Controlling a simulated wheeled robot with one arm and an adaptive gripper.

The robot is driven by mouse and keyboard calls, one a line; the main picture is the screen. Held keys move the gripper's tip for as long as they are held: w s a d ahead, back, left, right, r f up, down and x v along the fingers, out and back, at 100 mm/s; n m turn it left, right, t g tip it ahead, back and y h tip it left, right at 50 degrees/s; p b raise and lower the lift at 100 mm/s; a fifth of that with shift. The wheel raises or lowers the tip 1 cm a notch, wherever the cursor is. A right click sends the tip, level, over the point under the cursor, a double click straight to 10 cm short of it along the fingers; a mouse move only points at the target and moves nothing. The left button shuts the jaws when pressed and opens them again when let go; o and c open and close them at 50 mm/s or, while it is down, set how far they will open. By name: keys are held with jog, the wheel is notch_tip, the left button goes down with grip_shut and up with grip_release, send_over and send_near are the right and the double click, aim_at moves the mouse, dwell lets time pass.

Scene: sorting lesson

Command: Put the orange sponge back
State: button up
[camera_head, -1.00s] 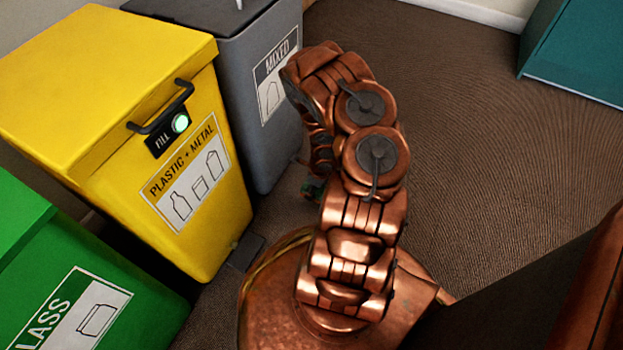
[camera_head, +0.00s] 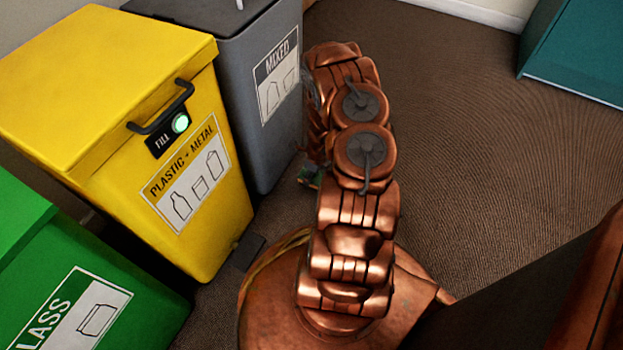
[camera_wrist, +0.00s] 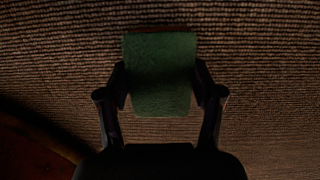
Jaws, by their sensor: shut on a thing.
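My gripper (camera_wrist: 160,88) is shut on a block-shaped thing, one finger at each side. I take it for the orange sponge (camera_wrist: 160,75); the face toward the wrist camera is dark green, with a thin brownish-orange strip along its top edge. Its other sides are hidden. In the head view a small green part of it (camera_head: 312,179) shows low beside my arm, in front of the grey bin; my gripper itself is mostly hidden there behind the arm. Ribbed brown carpet lies beyond it in the wrist view.
A yellow plastic and metal bin (camera_head: 110,95) with a closed lid stands left. A grey mixed bin (camera_head: 235,65) stands behind it, a green glass bin (camera_head: 60,270) at front left. A teal cabinet (camera_head: 580,50) is at far right. The carpet (camera_head: 480,130) between is clear.

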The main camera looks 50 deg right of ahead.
jog(key=shift+w+d+f, duration=0.1)
jog(key=shift+w, duration=0.05)
notch_tip(320, 180, down, 4)
jog(key=shift+r+b, duration=0.25)
jog(key=shift+b, duration=0.8)
jog(key=o, duration=1)
jog(key=shift+r, duration=0.1)
jog(key=shift+r, duration=0.1)
